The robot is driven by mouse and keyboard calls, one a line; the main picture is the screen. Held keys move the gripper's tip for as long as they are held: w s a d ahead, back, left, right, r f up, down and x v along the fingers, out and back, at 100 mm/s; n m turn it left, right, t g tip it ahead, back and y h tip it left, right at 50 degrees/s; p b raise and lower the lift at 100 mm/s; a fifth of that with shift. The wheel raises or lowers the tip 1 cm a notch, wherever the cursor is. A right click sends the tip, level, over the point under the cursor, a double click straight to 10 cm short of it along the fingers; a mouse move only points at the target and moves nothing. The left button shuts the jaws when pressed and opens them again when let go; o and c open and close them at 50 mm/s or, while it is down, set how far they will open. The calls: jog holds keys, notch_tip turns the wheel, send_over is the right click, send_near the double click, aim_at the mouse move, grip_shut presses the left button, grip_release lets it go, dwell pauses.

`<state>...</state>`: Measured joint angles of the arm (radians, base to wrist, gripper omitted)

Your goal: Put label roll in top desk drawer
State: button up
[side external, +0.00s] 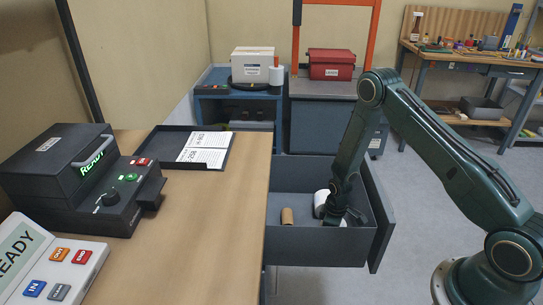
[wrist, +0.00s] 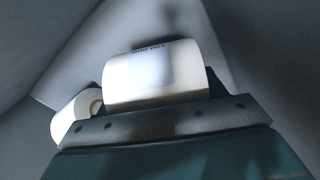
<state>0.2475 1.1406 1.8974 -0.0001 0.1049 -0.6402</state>
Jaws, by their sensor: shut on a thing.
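The top desk drawer (side external: 290,178) is pulled open at the right side of the desk. My gripper (side external: 346,218) is down inside it, near the drawer front. It is shut on a white label roll (wrist: 152,75), which fills the middle of the wrist view and has small dark print near its upper edge. In the side view a white roll (side external: 320,203) shows just left of my gripper, and a bit of white shows under the fingers. I cannot tell for sure which is the held one. Whether the held roll touches the drawer floor is unclear.
A second white roll with a brown core (wrist: 76,116) lies left of the held one in the wrist view. The drawer front (side external: 379,213) is close right of my gripper. The desk top (side external: 215,210) is clear near the drawer.

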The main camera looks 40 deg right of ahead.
jog(key=shift+f, duration=1.15)
jog(key=shift+f, duration=0.1)
jog(key=o, duration=1.2)
jog(key=shift+r, duration=6.1)
